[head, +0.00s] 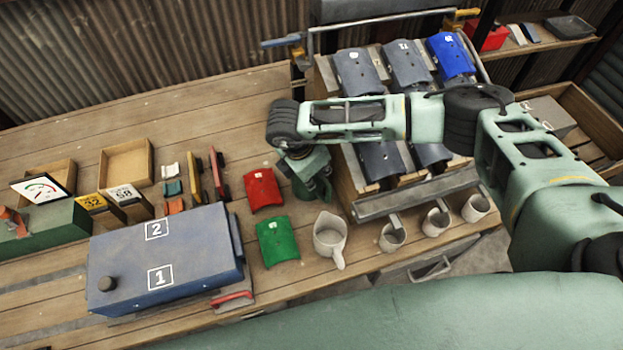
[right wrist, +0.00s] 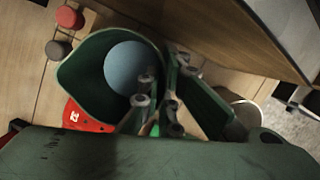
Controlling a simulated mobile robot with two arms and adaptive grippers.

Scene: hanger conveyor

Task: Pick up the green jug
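The green jug (head: 303,190) stands on the bench in the head view, partly hidden under my right arm. In the right wrist view the open-topped jug (right wrist: 85,80) shows from above, with a pale blue round area inside. My right gripper (head: 322,187) points down at the jug's right side. In the right wrist view its fingers (right wrist: 160,92) are spread apart at the jug's right rim. One finger seems to overlap the opening; I cannot tell whether they touch the jug. My left gripper is not in view.
A sloped rack (head: 352,190) stands close right of the jug. A blue box (head: 190,245) stands left. The back left bench (head: 200,115) is mostly clear.

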